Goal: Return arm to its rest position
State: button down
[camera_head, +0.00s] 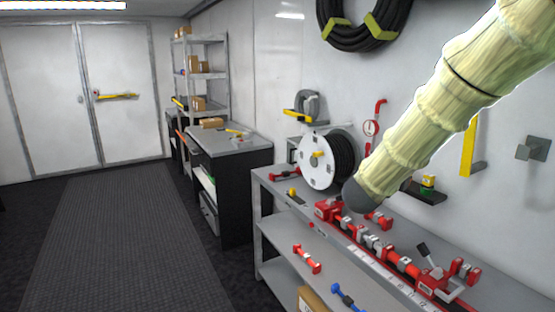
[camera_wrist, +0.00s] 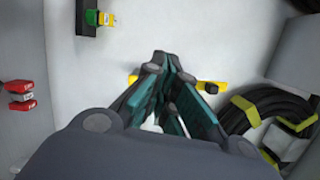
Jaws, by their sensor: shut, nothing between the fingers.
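My gripper (camera_wrist: 163,65) shows in the wrist view with its dark and teal fingers drawn together and nothing between them. It points at a pale wall. In the head view, my cream-sleeved arm (camera_head: 445,95) slants from the upper right down to a rounded dark end (camera_head: 360,195) in front of the bench. I cannot make out the gripper's fingers in the head view. The red foam proportioner (camera_head: 405,265) lies along the bench, and the arm's dark end overlaps the view near its far end; I cannot tell the gap between them.
A black hose coil (camera_wrist: 262,115) with yellow holders hangs on the wall. A yellow bracket (camera_head: 467,150) and a small black shelf (camera_head: 428,195) are also on the wall. A white hose reel (camera_head: 318,160) stands on the grey bench (camera_head: 268,178). The floor mat (camera_head: 125,240) at left is clear.

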notch_tip(320, 180, down, 24)
jog(key=s+a+r+n+y+b, duration=0.1)
jog(key=a+n+y, duration=0.3)
jog(key=n, duration=0.5)
jog(key=s+a+f+n+g+y+b, duration=0.1)
jog(key=s+f+n+g+y, duration=0.25)
jog(key=f, duration=0.75)
jog(key=s+a+f+n+t+y, duration=0.15)
jog(key=s+f+n, duration=0.25)
jog(key=s+f, duration=0.5)
jog(key=s+a+f+n+g+y, duration=0.1)
jog(key=s+f+n+g, duration=0.2)
jog(key=s+f, duration=0.5)
jog(key=s+a+f+n+g+y+b, duration=0.1)
jog(key=s+f+n+g, duration=0.3)
jog(key=s, duration=1.2)
jog(key=s+a+f+n+g+y+b, duration=0.1)
jog(key=s+a+f+n+g+y, duration=0.1)
jog(key=s+f, duration=0.9)
jog(key=shift+s+a+f+n+g+y, duration=0.35)
jog(key=shift+f+n+g, duration=0.45)
jog(key=shift+n, duration=0.45)
